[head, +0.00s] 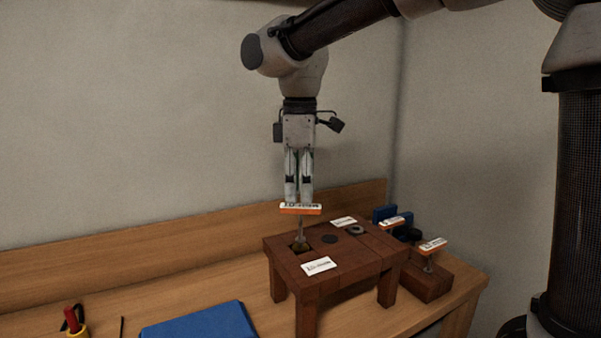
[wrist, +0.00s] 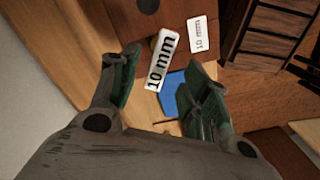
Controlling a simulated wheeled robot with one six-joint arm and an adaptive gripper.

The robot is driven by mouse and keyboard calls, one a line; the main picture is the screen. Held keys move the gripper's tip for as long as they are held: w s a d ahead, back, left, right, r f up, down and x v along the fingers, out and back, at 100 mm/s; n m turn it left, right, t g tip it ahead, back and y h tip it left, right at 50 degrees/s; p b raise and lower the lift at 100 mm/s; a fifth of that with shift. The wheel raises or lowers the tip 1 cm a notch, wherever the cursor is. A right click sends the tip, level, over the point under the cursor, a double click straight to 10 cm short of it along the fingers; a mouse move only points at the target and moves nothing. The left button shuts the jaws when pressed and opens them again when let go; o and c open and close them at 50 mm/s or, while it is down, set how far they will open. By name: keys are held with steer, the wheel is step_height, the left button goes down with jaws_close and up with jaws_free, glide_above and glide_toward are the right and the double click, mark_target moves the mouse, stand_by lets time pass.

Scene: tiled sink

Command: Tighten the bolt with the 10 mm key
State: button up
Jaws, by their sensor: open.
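The 10 mm key (head: 300,210) has an orange handle with a white label on top. It stands upright on the brown wooden stand, its thin shaft reaching down to a brassy bolt (head: 300,245) in a square recess. Whether the shaft is fully seated on the bolt cannot be told. My gripper (head: 298,198) points straight down at the handle from above. In the wrist view its two fingers are spread apart, with the key's "10 mm" label (wrist: 162,62) between them and a gap visible on each side. The bolt is mostly hidden in the wrist view.
The wooden stand (head: 350,268) carries white cards (head: 319,265), a dark round spot (head: 330,239) and a grey ring (head: 357,229). Two other orange-handled keys (head: 433,244) (head: 391,222) stand at right. A blue mat (head: 200,322) and a red-and-yellow tool (head: 73,321) lie front left.

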mark_target(301, 205)
steer(key=shift+f, duration=2.95)
steer(key=shift+c, duration=0.4)
steer(key=c, duration=0.9)
